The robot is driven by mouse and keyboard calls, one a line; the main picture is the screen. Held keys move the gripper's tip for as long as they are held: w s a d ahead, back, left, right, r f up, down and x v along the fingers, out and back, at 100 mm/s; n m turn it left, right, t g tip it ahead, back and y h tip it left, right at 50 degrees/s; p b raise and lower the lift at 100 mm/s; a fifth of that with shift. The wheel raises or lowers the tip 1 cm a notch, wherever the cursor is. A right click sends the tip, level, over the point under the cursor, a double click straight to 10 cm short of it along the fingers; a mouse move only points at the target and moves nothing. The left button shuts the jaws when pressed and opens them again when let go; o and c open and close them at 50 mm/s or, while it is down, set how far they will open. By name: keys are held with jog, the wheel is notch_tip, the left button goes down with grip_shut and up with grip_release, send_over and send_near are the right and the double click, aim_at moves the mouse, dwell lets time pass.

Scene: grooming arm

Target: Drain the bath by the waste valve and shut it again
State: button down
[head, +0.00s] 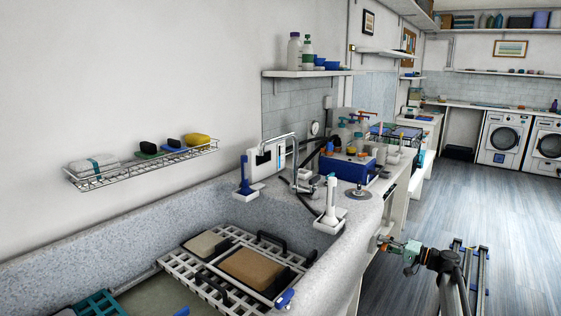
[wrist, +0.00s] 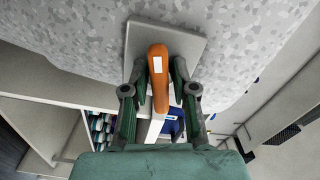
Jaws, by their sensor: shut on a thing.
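An orange lever handle (wrist: 158,50) with a white label stands in front of a grey plate (wrist: 137,38) on the speckled bath's outer wall in the wrist view. I take it for the waste valve's handle. My gripper (wrist: 160,82) is shut on the handle, with one green finger on each side. In the head view my gripper (head: 384,242) is at the outer side of the bath, low at right, and the handle is too small to make out clearly. The speckled grey bath (head: 120,226) holds a white rack (head: 184,268). I cannot tell the water level.
A wire shelf (head: 145,166) with sponges and brushes hangs on the wall. A tap (head: 294,165), a white stand (head: 331,205) and a blue caddy (head: 352,169) of bottles stand at the bath's far end. Blue wooden floor (head: 455,220) lies open at right.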

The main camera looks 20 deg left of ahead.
jog(key=shift+n+b, duration=1.1)
jog(key=shift+b, duration=0.9)
jog(key=shift+f+n+b, duration=0.1)
jog(key=shift+n+b, duration=0.2)
jog(key=shift+b, duration=0.45)
jog(key=shift+n+b, duration=1.1)
jog(key=shift+b, duration=0.8)
jog(key=shift+n+b, duration=0.8)
jog(key=shift+b, duration=0.9)
jog(key=shift+n+b, duration=0.6)
jog(key=shift+b, duration=0.3)
jog(key=shift+b, duration=0.45)
jog(key=shift+n+b, duration=1.1)
jog(key=shift+b, duration=0.5)
jog(key=shift+n+b, duration=0.3)
jog(key=shift+b, duration=0.15)
